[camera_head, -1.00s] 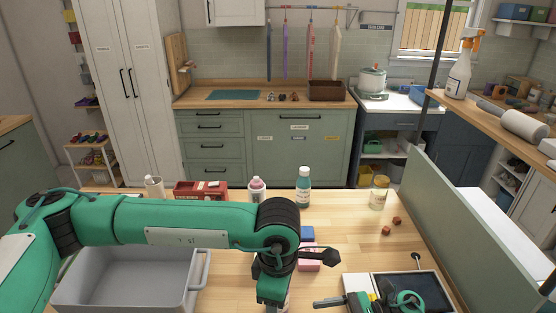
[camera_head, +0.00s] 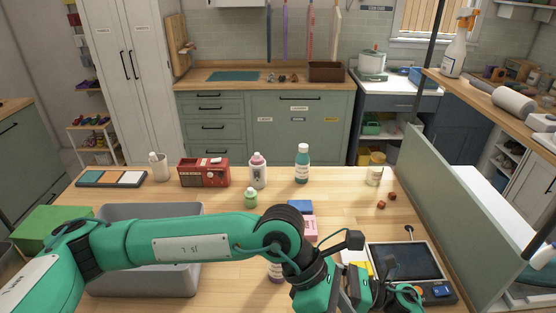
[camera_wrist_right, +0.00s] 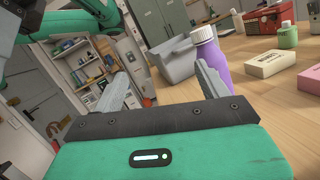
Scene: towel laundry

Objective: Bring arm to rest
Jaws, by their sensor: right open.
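My left arm (camera_head: 190,248) reaches across the table from the left in the head view, over the grey basket. Its wrist (camera_head: 315,282) points down near the bottom edge, and its fingertips cannot be made out. My right gripper (camera_wrist_right: 160,92) is open and empty in the right wrist view. A purple bottle (camera_wrist_right: 210,55) stands upright just beyond its right finger; whether they touch is unclear. In the head view my right gripper is crowded beside the left wrist at the bottom edge.
The grey basket (camera_head: 150,212) stands at left, partly hidden by my arm. A red radio (camera_head: 204,172), several bottles and a pink box (camera_head: 308,228) are on the table. A dark-topped scale (camera_head: 405,262) lies at right, by a green panel (camera_head: 450,215).

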